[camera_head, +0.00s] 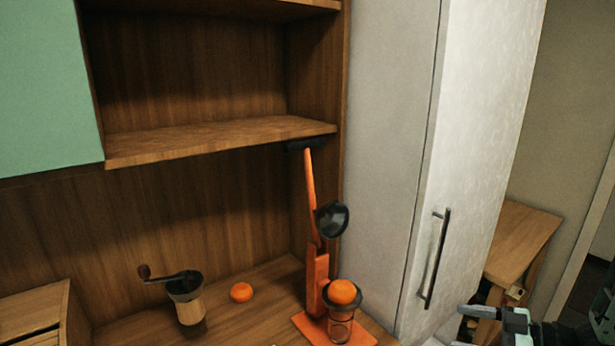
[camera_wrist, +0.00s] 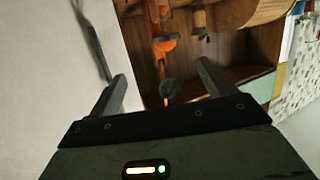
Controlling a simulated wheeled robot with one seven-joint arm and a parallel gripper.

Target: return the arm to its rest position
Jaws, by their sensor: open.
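My gripper (camera_wrist: 162,100) is open, and nothing shows between its two fingers in the wrist view. Part of my arm shows at the bottom right of the head view, in front of the tall white cabinet (camera_head: 475,120) and to the right of its handle (camera_head: 436,258). The wrist view is turned over, with the cabinet's pale door (camera_wrist: 45,60) on the left and the wooden shelving beyond the fingers. The fingers are apart from the objects on the counter.
An orange juicer (camera_head: 317,275) stands on the wooden counter with an orange (camera_head: 342,291) on its cup. A second orange (camera_head: 241,292) and a hand grinder (camera_head: 187,305) stand to its left. The shelf (camera_head: 220,140) above is empty. A wooden table (camera_head: 520,240) is right of the cabinet.

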